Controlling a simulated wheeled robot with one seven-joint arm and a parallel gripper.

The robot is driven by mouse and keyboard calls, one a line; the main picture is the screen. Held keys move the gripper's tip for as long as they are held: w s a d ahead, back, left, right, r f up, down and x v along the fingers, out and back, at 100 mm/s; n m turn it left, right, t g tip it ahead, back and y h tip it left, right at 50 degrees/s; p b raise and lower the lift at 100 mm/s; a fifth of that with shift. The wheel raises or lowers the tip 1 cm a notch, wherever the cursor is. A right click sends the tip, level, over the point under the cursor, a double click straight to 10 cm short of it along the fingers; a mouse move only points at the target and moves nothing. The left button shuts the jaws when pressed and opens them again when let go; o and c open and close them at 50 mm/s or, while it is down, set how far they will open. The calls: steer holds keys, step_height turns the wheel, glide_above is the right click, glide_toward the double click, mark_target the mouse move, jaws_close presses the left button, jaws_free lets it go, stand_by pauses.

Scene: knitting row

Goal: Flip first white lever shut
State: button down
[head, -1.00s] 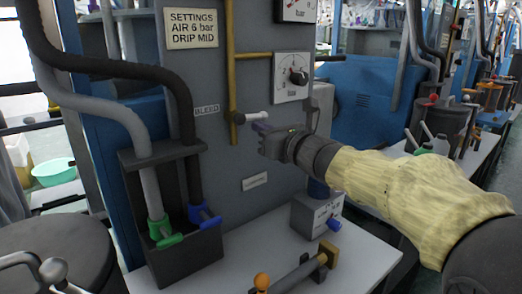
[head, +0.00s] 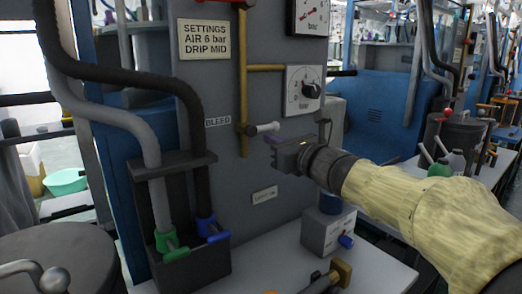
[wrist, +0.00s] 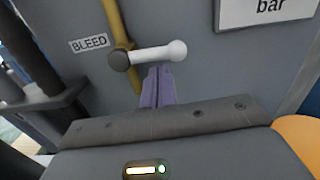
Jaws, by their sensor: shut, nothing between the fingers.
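The white lever (head: 264,128) sticks out sideways to the right from a dark hub on a brass pipe (head: 244,100), beside the BLEED label (head: 217,122). In the wrist view the lever (wrist: 160,53) lies nearly level, its rounded white end to the right. My gripper (head: 271,140) is just below the lever, pointing at the grey panel. Its purple fingers (wrist: 157,84) are together and empty, with their tips close under the lever's middle. I cannot tell whether they touch it.
A knob dial (head: 305,92) and a pressure gauge (head: 310,16) are on the panel above my gripper. A black holder (head: 183,255) with green and blue hose clamps stands at left. A grey box (head: 325,232) with a blue knob is below on the white table (head: 265,262).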

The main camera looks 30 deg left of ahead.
steer(key=s+d+f+b, duration=0.2)
steer(key=s+d+f, duration=0.2)
steer(key=d, duration=0.5)
steer(key=shift+s+d+b, duration=0.2)
steer(key=shift+s+b, duration=0.2)
steer(key=shift+s, duration=0.3)
steer(key=shift+f, duration=0.1)
